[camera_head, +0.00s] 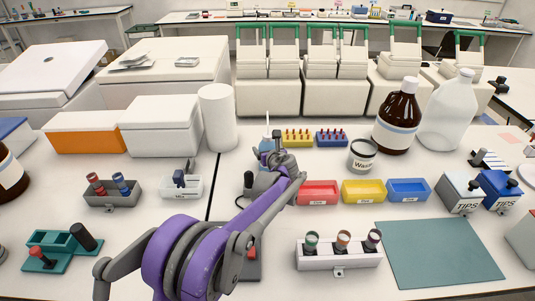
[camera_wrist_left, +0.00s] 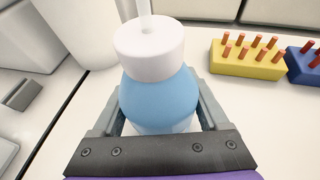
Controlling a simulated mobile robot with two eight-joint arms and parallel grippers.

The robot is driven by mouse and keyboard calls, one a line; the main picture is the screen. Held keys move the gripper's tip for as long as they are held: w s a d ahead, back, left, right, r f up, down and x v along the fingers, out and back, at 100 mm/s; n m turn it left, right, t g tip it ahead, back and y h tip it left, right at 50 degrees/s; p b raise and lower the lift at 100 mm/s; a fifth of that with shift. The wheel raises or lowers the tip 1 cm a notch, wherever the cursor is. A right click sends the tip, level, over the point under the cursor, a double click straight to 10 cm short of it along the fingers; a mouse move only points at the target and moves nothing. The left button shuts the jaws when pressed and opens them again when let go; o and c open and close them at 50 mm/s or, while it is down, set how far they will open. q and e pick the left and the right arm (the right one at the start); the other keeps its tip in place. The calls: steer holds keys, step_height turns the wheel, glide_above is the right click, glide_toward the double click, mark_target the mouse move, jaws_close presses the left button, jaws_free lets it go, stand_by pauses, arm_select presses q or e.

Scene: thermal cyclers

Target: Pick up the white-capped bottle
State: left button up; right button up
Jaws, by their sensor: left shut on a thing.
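A small bottle with a white cap, a thin upright spout and a light blue body (camera_wrist_left: 158,98) fills the middle of the left wrist view. My left gripper (camera_wrist_left: 160,125) is shut on its body, one finger on each side. In the head view the bottle (camera_head: 267,143) is mostly hidden behind my left gripper (camera_head: 268,158); only its upper part and spout show. It looks upright. I cannot tell whether its base touches the table. My right gripper is not in view.
A yellow rack (camera_head: 297,138) and a blue rack (camera_head: 332,138) stand just right of the bottle. A white cylinder (camera_head: 217,118) is at its left. A brown bottle (camera_head: 397,120) and a large clear bottle (camera_head: 449,112) stand farther right. Red, yellow and blue bins (camera_head: 407,190) lie nearer.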

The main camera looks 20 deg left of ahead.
mark_target(268, 141)
arm_select(q)
steer(key=shift+r, duration=0.1)
step_height(268, 141, up, 10)
steer(key=shift+f+p, duration=0.1)
steer(key=shift+p, duration=0.2)
stand_by(0.3)
